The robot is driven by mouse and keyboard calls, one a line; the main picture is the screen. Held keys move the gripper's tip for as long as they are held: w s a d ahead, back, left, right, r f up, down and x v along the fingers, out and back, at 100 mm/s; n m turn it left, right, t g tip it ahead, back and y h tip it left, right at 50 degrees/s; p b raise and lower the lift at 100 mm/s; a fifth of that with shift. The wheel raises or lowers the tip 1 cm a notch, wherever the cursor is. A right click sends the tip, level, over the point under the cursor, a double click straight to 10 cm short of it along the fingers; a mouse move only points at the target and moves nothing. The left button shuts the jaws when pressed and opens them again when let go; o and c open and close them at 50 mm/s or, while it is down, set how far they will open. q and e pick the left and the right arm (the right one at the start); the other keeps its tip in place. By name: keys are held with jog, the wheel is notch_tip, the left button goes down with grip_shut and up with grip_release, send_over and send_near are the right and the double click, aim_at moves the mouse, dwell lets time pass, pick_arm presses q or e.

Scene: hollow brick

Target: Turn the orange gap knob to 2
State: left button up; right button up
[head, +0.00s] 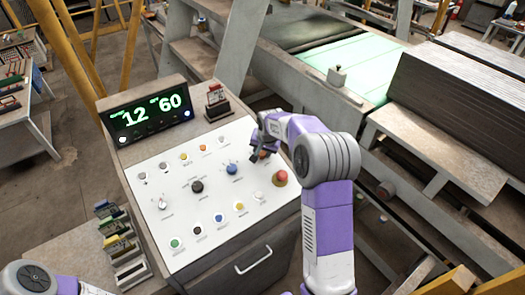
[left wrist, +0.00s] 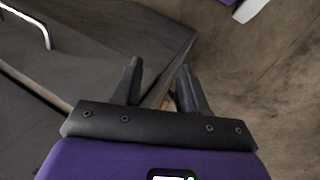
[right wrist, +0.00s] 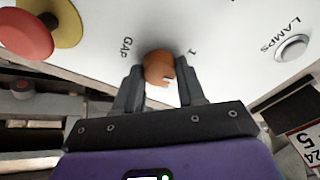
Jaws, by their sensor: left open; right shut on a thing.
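The orange gap knob (right wrist: 159,68) sits on the white control panel, between the printed word GAP and a numeral 1 in the right wrist view. My right gripper (right wrist: 161,82) is shut on the knob, one finger on each side. A small white mark shows on the knob's near edge. In the head view the right gripper (head: 262,152) is at the panel's right side and mostly hides the knob. My left gripper (left wrist: 159,82) is open and empty, away from the panel, over the cabinet's side and floor.
A red mushroom button on a yellow base (head: 280,178) stands close to the right gripper. The panel (head: 215,185) also bears a black knob (head: 197,187), a blue knob (head: 232,169) and several small buttons. A green-lit display (head: 150,112) and a card holder (head: 216,104) stand behind it.

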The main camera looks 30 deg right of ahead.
dwell(0.3)
jog(key=o, duration=1)
jog(key=shift+r, duration=0.1)
jog(key=v, duration=0.7)
jog(key=shift+s+r+b, duration=0.1)
jog(key=shift+r+b, duration=0.15)
jog(key=shift+b, duration=0.05)
